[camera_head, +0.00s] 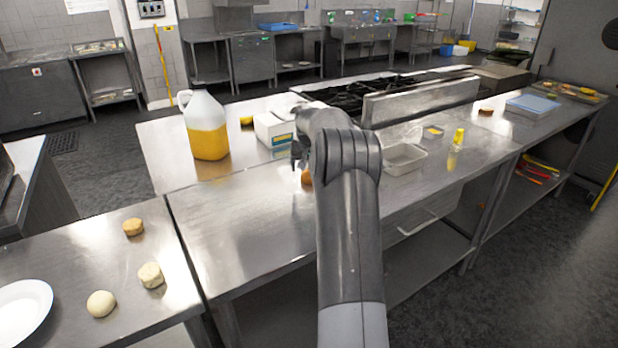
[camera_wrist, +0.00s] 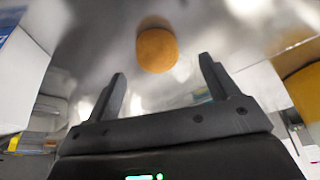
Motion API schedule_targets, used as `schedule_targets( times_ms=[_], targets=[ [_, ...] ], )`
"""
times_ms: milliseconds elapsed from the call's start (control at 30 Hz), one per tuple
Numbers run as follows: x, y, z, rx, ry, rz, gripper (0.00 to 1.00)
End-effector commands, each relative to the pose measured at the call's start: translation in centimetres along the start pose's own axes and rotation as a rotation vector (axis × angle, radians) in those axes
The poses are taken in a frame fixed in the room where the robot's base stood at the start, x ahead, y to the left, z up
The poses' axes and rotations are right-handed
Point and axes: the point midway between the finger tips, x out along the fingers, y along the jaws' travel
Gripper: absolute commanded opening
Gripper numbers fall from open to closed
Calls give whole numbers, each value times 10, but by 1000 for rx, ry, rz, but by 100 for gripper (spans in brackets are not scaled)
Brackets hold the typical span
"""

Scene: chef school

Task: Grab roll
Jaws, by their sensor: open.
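A brown roll (camera_head: 306,178) lies on the steel counter, partly hidden behind my arm in the head view. In the wrist view the roll (camera_wrist: 156,48) shows whole, beyond the fingertips and roughly midway between them. My gripper (camera_wrist: 162,66) is open and empty, with its two dark fingers apart and not touching the roll. In the head view my gripper (camera_head: 298,152) is mostly hidden by my arm, just above the roll. Another browned roll (camera_head: 133,227) and two pale ones (camera_head: 151,274) (camera_head: 101,303) lie on the left table.
A jug of orange liquid (camera_head: 207,128) stands left of my gripper, and a white box (camera_head: 273,129) stands behind it. A metal tray (camera_head: 404,159) and a yellow bottle (camera_head: 458,138) are to the right. A white plate (camera_head: 22,308) sits at lower left. The counter's front left is clear.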

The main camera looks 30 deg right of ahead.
Motion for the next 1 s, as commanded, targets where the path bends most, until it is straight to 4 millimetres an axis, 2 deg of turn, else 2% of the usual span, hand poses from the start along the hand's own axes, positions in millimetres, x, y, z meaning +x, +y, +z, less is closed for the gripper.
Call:
schedule_targets(
  times_ms=[333,567,1000],
  targets=[
    [46,3,3,0,-3,0,80],
    [49,3,3,0,-1,0,80],
    [49,3,3,0,-1,0,45]
  ],
)
